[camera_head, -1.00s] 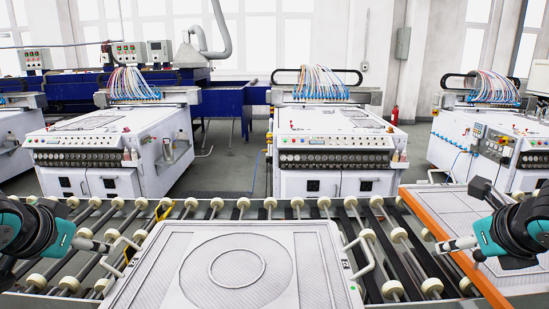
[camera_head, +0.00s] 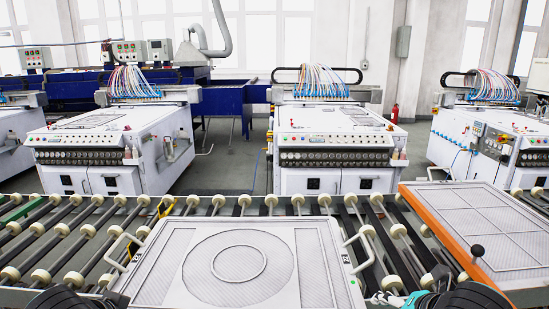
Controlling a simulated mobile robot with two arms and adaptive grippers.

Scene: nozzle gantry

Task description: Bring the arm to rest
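Only small parts of my two arms show, along the bottom edge of the head view. A dark part of my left arm is at the lower left, and dark and teal parts of my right arm are at the lower right. A white tray (camera_head: 312,262) with a round ring insert (camera_head: 238,262) lies flat on the roller conveyor (camera_head: 85,232) in front of me. My arm parts are near its lower corners; contact cannot be told.
An orange-edged panel (camera_head: 440,235) with a mesh face lies at the right. A dark round knob on a stem (camera_head: 477,250) stands over its near edge. White nozzle machines (camera_head: 330,183) stand beyond the conveyor.

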